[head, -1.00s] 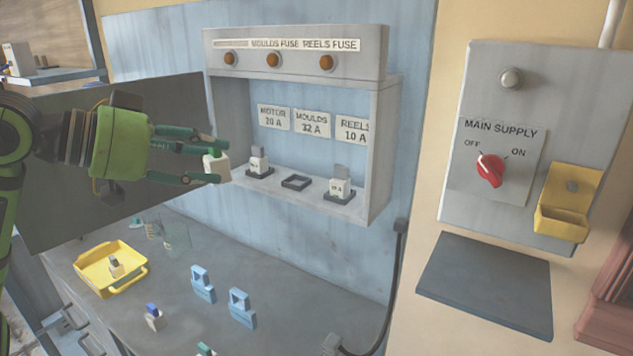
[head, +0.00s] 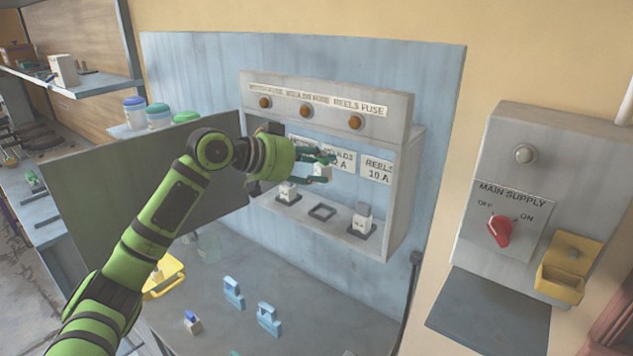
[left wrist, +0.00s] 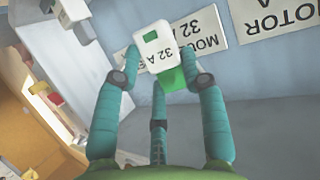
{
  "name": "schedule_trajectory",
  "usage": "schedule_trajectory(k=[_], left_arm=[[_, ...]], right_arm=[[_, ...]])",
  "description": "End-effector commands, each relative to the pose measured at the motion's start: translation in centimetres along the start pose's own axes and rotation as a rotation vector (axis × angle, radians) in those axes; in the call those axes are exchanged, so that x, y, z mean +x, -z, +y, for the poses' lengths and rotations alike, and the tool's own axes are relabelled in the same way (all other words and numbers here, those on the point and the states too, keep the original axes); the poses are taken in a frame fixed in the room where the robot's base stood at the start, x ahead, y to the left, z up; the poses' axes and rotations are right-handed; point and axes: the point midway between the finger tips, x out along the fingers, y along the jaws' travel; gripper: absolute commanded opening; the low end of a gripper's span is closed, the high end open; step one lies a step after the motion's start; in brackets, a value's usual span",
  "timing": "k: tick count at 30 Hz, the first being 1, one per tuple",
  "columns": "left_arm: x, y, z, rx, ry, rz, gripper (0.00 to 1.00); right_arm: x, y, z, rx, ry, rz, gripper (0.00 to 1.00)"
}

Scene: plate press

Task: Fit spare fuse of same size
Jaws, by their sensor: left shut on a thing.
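My left gripper (head: 318,168) is shut on a white fuse (head: 321,173), held above the shelf of the grey fuse box (head: 400,190). In the left wrist view this fuse (left wrist: 155,48) reads 32 A and has a green part (left wrist: 172,79) between the fingers. The empty middle holder (head: 321,212) is a dark frame on the shelf, below and apart from the held fuse. White fuses stand in the left holder (head: 287,193) and right holder (head: 362,222). The MOULDS 32 A label is partly hidden by my gripper. My right gripper is not in view.
The main supply box (head: 535,180) with a red knob (head: 499,233) is on the right wall. On the bench are a yellow tray (head: 165,275), two blue pieces (head: 233,293) and a blue-topped fuse (head: 192,322). A dark panel (head: 110,210) stands behind my left arm.

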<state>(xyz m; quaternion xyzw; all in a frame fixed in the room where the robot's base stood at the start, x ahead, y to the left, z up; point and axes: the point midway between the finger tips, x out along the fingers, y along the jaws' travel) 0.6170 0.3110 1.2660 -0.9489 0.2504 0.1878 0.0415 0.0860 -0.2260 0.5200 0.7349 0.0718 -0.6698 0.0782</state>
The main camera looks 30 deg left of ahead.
Motion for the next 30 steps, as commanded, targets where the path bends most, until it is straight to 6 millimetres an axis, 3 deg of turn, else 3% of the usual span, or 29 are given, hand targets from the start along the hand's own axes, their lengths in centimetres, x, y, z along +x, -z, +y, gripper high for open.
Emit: schedule_trajectory(k=[1,11,15,18,30], left_arm=[[0.3,-1.0,0.0,-0.004,-0.001,-0.010,0.09],[1.2,-3.6,0.0,-0.003,-0.001,-0.007,0.09],[2.0,-5.6,0.0,-0.006,-0.001,-0.009,0.09],[2.4,-5.7,-0.2,-0.005,0.000,-0.005,0.09],[2.8,-6.5,-0.2,-0.002,0.001,-0.005,0.09]], right_arm=[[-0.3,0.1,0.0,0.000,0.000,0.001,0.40],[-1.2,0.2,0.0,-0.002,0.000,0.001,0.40],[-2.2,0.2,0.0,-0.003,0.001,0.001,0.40],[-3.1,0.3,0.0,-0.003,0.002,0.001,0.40],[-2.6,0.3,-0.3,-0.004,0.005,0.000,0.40]])
